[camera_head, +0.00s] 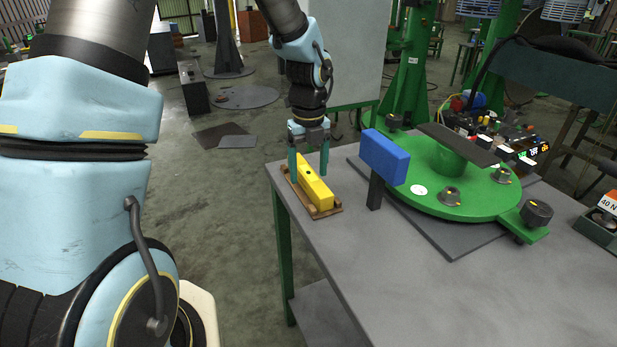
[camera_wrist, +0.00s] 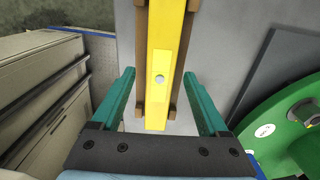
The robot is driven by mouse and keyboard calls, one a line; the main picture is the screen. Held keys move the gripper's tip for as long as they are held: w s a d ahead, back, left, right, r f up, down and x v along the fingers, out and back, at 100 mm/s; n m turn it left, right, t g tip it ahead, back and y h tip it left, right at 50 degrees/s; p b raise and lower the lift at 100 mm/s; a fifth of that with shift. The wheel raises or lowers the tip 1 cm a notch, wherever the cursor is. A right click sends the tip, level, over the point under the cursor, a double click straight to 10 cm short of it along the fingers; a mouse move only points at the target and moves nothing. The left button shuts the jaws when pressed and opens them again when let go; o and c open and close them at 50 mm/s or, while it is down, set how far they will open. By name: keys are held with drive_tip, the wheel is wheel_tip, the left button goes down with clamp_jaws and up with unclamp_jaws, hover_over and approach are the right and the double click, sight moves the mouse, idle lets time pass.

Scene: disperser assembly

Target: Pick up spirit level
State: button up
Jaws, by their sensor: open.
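The yellow spirit level (camera_head: 315,186) lies on a brown wooden holder (camera_head: 327,212) near the left edge of the table. In the wrist view the level (camera_wrist: 158,105) runs up the picture between the fingers, with parts of the wooden holder (camera_wrist: 140,52) along its sides. My gripper (camera_head: 308,165) is above the far end of the level, pointing down. In the wrist view its two teal fingers (camera_wrist: 158,98) stand open, one on each side of the level, with a gap on both sides. I cannot tell exactly how high the fingertips are.
A blue block on a dark post (camera_head: 385,157) stands right of the level. Beyond it is a green round disperser base (camera_head: 455,185) on a dark plate. The front of the grey table (camera_head: 430,295) is clear. The table's left edge is close to the holder.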

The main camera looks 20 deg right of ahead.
drive_tip(key=shift+f, duration=0.7)
drive_tip(key=shift+c, duration=0.4)
clamp_jaws()
